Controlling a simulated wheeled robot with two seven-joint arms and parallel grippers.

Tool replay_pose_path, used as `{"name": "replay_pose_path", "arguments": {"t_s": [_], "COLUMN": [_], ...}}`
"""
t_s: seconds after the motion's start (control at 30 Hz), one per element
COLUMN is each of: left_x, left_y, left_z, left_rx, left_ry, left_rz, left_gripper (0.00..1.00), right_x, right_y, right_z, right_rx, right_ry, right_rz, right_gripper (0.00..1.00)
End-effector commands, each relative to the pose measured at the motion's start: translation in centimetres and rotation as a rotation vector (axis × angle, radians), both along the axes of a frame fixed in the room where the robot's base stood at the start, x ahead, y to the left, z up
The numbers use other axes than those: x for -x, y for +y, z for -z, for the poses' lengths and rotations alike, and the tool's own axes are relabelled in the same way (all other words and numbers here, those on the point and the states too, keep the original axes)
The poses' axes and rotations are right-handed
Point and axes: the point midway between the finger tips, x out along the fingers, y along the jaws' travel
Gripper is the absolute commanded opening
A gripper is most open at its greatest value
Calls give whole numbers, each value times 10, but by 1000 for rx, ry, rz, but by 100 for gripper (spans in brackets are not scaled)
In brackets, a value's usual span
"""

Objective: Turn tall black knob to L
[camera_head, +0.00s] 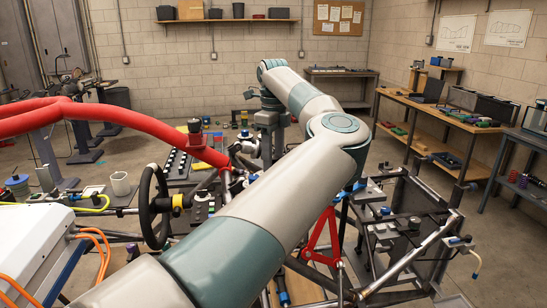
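My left arm, grey and teal, crosses the view from the lower left and bends back. Its dark gripper (268,144) points down, to the right of the tall knob and apart from it. The fingertips are small and mixed with the chassis parts behind, so their opening is unclear. My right gripper is not in view.
A thick red tube (120,117) arches in from the left and ends near the panel. A black steering wheel (154,207) stands in front of the panel. A red triangular bracket (321,240) and metal tubes lie right of centre. Workbenches line the right wall.

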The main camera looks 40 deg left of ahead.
Motion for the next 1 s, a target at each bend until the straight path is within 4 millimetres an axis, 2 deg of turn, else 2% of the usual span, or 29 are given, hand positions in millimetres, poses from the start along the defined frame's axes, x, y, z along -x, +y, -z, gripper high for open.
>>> {"name": "replay_pose_path", "arguments": {"t_s": [0.37, 0.4, 0.57, 1.0], "left_x": [0, 0, 0, 0], "left_y": [0, 0, 0, 0], "left_z": [5, 5, 5, 6], "left_rx": [0, 0, 0, 1], "left_ry": [0, 0, 0, -1], "left_rz": [1, 1, 0, 58], "left_gripper": [46, 42, 5, 5], "right_x": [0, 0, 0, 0], "right_y": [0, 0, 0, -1], "right_z": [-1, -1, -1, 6], "right_rx": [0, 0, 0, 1], "right_ry": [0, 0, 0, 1], "right_rz": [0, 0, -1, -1], "right_gripper": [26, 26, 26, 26]}}
